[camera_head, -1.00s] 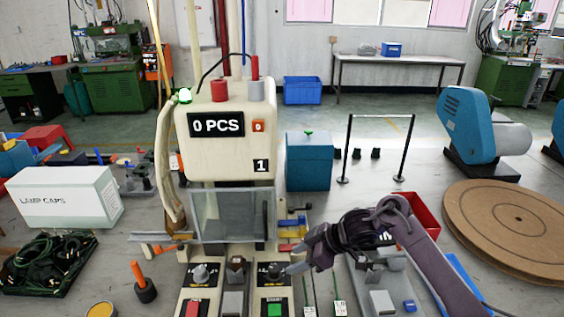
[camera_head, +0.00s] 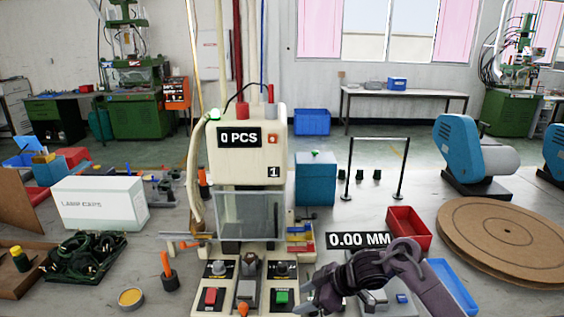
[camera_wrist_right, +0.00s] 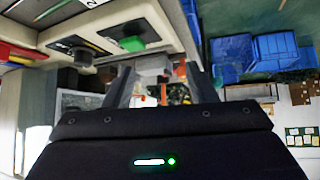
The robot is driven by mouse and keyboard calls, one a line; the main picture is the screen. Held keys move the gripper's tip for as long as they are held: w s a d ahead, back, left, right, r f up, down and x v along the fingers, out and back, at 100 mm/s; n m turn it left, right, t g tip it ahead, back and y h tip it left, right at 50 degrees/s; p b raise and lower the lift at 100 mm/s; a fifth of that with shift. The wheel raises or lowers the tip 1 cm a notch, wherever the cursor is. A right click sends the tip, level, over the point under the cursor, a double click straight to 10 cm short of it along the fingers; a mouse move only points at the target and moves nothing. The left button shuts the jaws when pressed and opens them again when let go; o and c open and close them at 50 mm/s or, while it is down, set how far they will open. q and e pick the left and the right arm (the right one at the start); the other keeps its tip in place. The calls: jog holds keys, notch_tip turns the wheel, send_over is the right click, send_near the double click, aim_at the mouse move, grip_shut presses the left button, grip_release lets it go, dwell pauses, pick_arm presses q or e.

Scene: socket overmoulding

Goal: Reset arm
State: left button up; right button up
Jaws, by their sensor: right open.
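My right gripper (camera_head: 322,292) is in the lower right of the head view, over the bench just right of the machine's control panel. In the right wrist view its two fingers (camera_wrist_right: 165,92) stand apart, open, with nothing between them. The cream moulding machine (camera_head: 248,165) stands in the middle with a "0 PCS" display and a clear guard over its front. Its red button (camera_head: 210,296) and green button (camera_head: 281,297) face up on the front panel. The green button also shows in the right wrist view (camera_wrist_right: 131,43). My left gripper is not in view.
A "0.00 MM" display (camera_head: 359,240) stands behind my right arm. A red tray (camera_head: 409,228), a blue tray (camera_head: 452,285) and a round brown board (camera_head: 505,235) lie to the right. The lamp caps box (camera_head: 99,203) and a tray of dark cables (camera_head: 84,257) are on the left.

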jog(key=s+f+m+t+h, duration=0.3)
jog(key=s+f+m+t, duration=0.1)
jog(key=s+f, duration=0.15)
jog(key=s+d+r+m+g+h, duration=0.1)
jog(key=s+d+m+g+h, duration=0.2)
jog(key=s+d, duration=0.6)
jog(key=s+d+r+m+h, duration=0.2)
jog(key=s+d+m, duration=0.3)
jog(key=s, duration=0.8)
notch_tip(320, 180, down, 28)
jog(key=s+g, duration=0.2)
jog(key=s+d+f+g, duration=0.1)
jog(key=s+d+f, duration=0.2)
jog(key=s+f, duration=1.7)
jog(key=shift+f, duration=0.2)
